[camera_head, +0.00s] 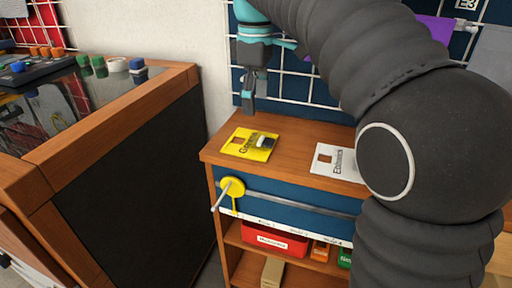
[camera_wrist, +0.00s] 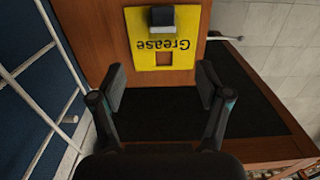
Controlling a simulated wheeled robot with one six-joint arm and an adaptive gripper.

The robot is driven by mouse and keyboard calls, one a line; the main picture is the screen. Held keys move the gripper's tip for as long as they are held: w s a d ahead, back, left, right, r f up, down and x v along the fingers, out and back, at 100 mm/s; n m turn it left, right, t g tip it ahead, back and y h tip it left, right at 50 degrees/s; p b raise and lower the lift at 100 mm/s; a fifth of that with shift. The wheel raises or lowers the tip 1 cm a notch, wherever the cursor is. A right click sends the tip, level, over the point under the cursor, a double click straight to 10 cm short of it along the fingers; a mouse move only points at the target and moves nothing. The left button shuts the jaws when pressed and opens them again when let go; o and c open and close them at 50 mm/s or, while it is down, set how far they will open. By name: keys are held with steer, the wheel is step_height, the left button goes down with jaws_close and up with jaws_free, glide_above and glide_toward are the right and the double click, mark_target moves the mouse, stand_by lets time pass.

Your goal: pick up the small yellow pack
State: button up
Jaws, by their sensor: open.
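A flat yellow pack (camera_head: 240,146) printed "Grease", with a brown square on it, lies on the wooden top of a small cabinet. A small block (camera_head: 264,142), pale and dark, stands on its right part. In the wrist view the yellow pack (camera_wrist: 184,27) is at the top centre, with the grey block (camera_wrist: 162,18) at its far edge. My gripper (camera_head: 249,106) hangs above the cabinet top, behind the yellow pack in the head view. In the wrist view my gripper (camera_wrist: 161,86) is open, with nothing between its fingers.
A white card (camera_head: 336,163) lies to the right on the cabinet top (camera_head: 292,134). A wire grid (camera_head: 296,85) stands behind. A yellow round part with a rod (camera_head: 232,188) sticks out in front. A red box (camera_head: 275,240) is on the shelf below. A wood-edged bench (camera_head: 120,115) stands left.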

mark_target(254, 135)
steer(key=shift+s+a+f+b, duration=0.15)
steer(key=shift+f+b, duration=0.2)
steer(key=shift+f, duration=1.8)
steer(key=shift+s+a+f+b, duration=0.1)
steer(key=shift+f+b, duration=0.25)
steer(key=shift+f, duration=1.75)
steer(key=c, duration=1.3)
